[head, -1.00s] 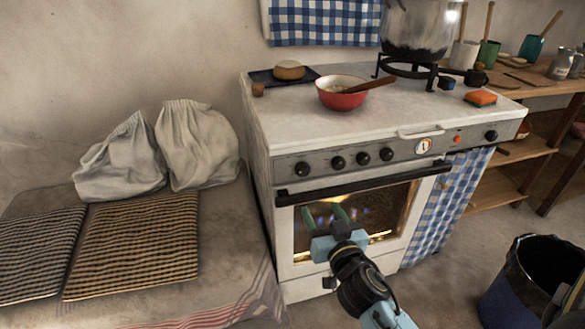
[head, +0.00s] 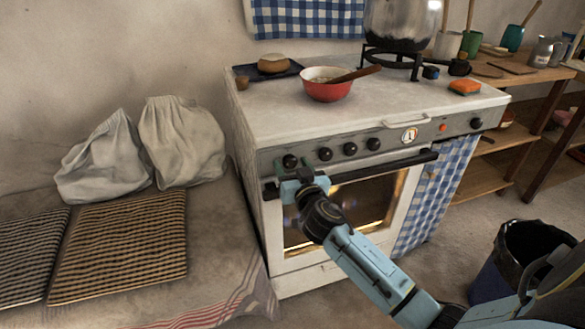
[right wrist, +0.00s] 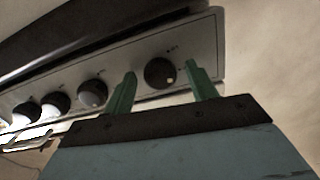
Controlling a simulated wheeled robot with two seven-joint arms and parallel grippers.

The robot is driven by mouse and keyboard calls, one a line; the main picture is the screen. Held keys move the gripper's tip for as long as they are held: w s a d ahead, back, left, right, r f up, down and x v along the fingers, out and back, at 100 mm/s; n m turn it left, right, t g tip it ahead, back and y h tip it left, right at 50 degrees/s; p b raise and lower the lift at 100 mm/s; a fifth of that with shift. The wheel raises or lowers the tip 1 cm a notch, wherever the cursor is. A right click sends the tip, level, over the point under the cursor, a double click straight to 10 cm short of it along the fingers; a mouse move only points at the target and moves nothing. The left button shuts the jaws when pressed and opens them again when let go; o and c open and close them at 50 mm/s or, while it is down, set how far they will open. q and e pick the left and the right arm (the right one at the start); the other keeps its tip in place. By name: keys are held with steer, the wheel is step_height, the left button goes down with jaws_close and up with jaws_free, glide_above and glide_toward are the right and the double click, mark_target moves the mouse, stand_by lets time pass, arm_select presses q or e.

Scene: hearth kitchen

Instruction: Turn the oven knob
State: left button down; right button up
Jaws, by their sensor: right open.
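The white stove (head: 330,110) has a grey front panel with a row of several black knobs. The leftmost oven knob (head: 290,161) is just above my right gripper (head: 294,174) in the head view. In the right wrist view the end knob (right wrist: 160,73) shows between the two green fingers of my right gripper (right wrist: 160,70), which is open and empty. A small pale mark shows on that knob. I cannot tell whether the fingertips touch it. My left gripper is not in view.
The oven handle (head: 400,162) runs just below the knobs. A table with cloth sacks (head: 180,140) is at the left, and a dark bin (head: 510,270) at the lower right.

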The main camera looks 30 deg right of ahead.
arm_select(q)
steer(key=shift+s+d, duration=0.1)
arm_select(e)
steer(key=c, duration=1)
